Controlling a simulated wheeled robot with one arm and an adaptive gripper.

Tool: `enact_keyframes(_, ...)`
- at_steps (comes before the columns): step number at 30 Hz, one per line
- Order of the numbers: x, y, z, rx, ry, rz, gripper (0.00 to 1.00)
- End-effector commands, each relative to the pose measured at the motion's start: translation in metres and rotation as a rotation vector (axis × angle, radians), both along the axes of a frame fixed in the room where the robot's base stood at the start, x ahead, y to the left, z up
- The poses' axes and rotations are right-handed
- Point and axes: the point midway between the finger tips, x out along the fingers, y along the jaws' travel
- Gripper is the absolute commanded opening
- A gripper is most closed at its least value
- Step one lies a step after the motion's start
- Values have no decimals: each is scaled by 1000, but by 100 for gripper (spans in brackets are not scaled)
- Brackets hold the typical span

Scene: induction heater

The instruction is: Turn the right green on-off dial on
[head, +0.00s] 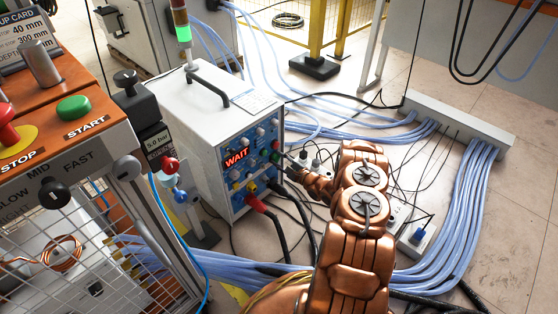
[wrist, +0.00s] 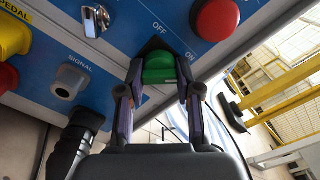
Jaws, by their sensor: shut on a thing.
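The green on-off dial (wrist: 160,68) is on the blue panel in the wrist view, with the OFF and ON labels printed beside it. A black pointed part shows at its upper edge. I cannot tell for sure which label the dial points to. My gripper (wrist: 159,78) has one finger on each side of the dial and is shut on it. In the head view my gripper (head: 287,166) is at the right edge of the front panel of the white heater box (head: 199,106); the dial is too small to make out clearly there.
A red button (wrist: 216,19), a metal key switch (wrist: 95,20) and a grey SIGNAL socket (wrist: 71,80) surround the dial. The heater's display (head: 236,158) reads WAIT. Blue hoses (head: 470,190) and black cables cover the floor. An orange control console (head: 62,110) stands at left.

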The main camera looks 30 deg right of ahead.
Motion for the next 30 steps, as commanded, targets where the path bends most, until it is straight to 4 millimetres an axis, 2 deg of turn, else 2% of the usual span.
enact_keyframes(8, 0, -1, 0, 0, 0, -3, 0)
enact_keyframes(9, 0, -1, 0, 0, 0, -3, 35)
enact_keyframes(16, 0, -1, 0, 0, 0, -1, 59)
enact_keyframes(26, -1, -1, 0, 0, 0, -1, 60)
enact_keyframes(30, -12, -5, 0, -1, 0, -3, 60)
